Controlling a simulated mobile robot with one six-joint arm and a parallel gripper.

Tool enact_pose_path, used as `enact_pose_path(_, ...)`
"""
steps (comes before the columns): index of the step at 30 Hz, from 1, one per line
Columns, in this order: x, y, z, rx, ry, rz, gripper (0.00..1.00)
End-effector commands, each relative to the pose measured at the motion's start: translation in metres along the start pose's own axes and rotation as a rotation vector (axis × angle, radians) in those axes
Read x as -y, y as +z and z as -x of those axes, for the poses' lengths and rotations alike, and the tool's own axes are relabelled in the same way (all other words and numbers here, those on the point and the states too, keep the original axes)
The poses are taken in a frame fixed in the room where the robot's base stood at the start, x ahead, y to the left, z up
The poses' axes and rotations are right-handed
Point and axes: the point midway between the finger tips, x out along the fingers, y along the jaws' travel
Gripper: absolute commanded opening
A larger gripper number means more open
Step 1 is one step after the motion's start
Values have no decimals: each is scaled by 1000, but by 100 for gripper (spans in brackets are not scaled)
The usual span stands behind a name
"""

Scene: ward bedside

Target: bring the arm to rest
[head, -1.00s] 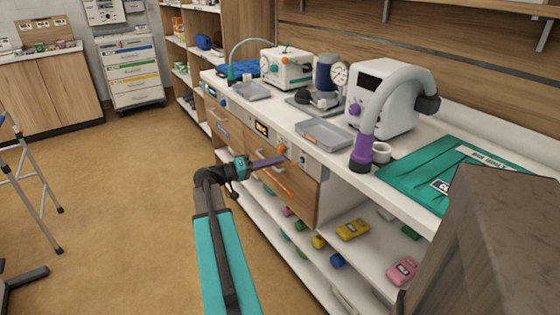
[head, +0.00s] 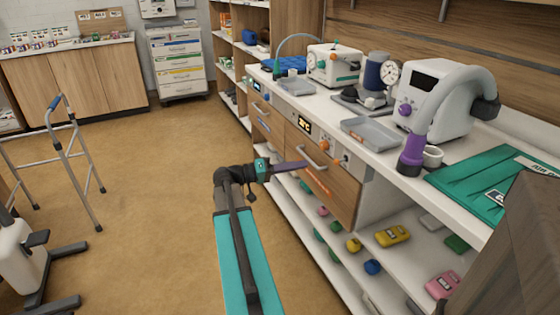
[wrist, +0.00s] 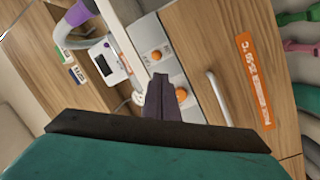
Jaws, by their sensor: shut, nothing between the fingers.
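My gripper (head: 290,167) is at the end of my teal arm, in front of the cabinet's drawer fronts. Its dark fingers are shut with nothing between them. In the wrist view the closed fingers (wrist: 163,97) point toward a grey panel with orange knobs (wrist: 181,94). A drawer front with a metal handle (wrist: 218,98) and an orange label (wrist: 256,80) is beside that panel. I cannot tell from these frames how far the fingertips are from the cabinet.
The counter holds a grey tray (head: 371,134), a white machine with a hose (head: 433,98) and a green cloth (head: 475,187). Open shelves below hold a yellow device (head: 393,236) and a pink one (head: 443,285). A walker (head: 62,150) stands left. The floor between is clear.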

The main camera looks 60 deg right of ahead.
Motion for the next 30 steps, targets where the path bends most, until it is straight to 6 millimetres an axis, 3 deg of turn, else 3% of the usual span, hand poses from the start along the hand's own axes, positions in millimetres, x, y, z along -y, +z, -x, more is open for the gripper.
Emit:
enact_pose_path(7, 0, -2, 3, -4, -3, 0, 0)
enact_pose_path(11, 0, -7, 16, -21, -16, 2, 0)
enact_pose_path(14, 6, -9, 37, -49, -34, 17, 0)
enact_pose_path(20, 27, -3, 97, -132, -86, 75, 0)
enact_pose_path(26, 53, 28, 160, -194, -169, 157, 0)
enact_pose_path(30, 73, 64, 202, -218, -251, 230, 0)
